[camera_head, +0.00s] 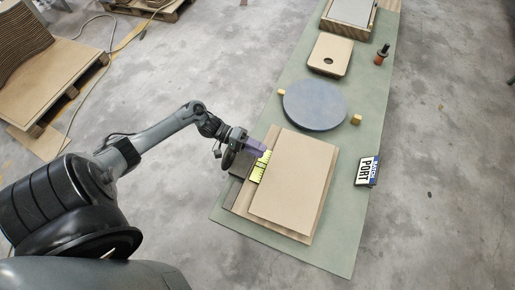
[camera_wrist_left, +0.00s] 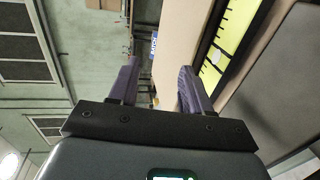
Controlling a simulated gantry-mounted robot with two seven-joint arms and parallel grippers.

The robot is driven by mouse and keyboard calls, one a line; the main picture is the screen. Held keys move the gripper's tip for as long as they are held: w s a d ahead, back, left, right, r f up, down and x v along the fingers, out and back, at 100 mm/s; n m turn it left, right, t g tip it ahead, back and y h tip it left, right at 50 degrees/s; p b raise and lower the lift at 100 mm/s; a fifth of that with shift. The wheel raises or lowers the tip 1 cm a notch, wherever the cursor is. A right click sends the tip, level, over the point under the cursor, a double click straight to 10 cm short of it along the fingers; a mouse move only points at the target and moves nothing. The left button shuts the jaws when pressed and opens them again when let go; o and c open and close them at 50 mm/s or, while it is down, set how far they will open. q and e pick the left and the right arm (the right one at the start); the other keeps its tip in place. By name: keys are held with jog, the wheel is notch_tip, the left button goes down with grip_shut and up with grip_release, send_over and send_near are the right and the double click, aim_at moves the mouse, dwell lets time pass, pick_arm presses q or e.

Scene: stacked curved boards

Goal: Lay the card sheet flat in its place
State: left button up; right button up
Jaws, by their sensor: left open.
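A tan card sheet (camera_head: 295,180) lies on a stack of boards at the near part of the green table; it looks flat, and its left side shows board edges below it. My left gripper (camera_head: 263,151) is at the sheet's upper left corner, beside a yellow ruled strip (camera_head: 260,167). In the left wrist view its two purple fingers (camera_wrist_left: 158,88) are apart with nothing gripped between them. A tan surface (camera_wrist_left: 178,45) shows beyond them, and the yellow strip (camera_wrist_left: 228,42) lies to its right. I cannot tell whether a finger touches the sheet. My right gripper is not in view.
On the green table (camera_head: 335,262) are a round blue-grey disc (camera_head: 315,105), small yellow blocks, a tan board with a hole (camera_head: 330,54), an orange-and-black tool (camera_head: 382,54) and a PORT sign (camera_head: 367,171). A pallet (camera_head: 45,75) stands left. The floor right is clear.

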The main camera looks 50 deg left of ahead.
pick_arm(q)
jog(key=shift+o, duration=0.6)
jog(key=shift+a, duration=0.1)
jog(key=shift+s+a, duration=0.25)
jog(key=shift+a, duration=0.05)
jog(key=v, duration=1)
jog(key=shift+r+b, duration=0.1)
jog(key=shift+b, duration=0.25)
jog(key=shift+d, duration=0.1)
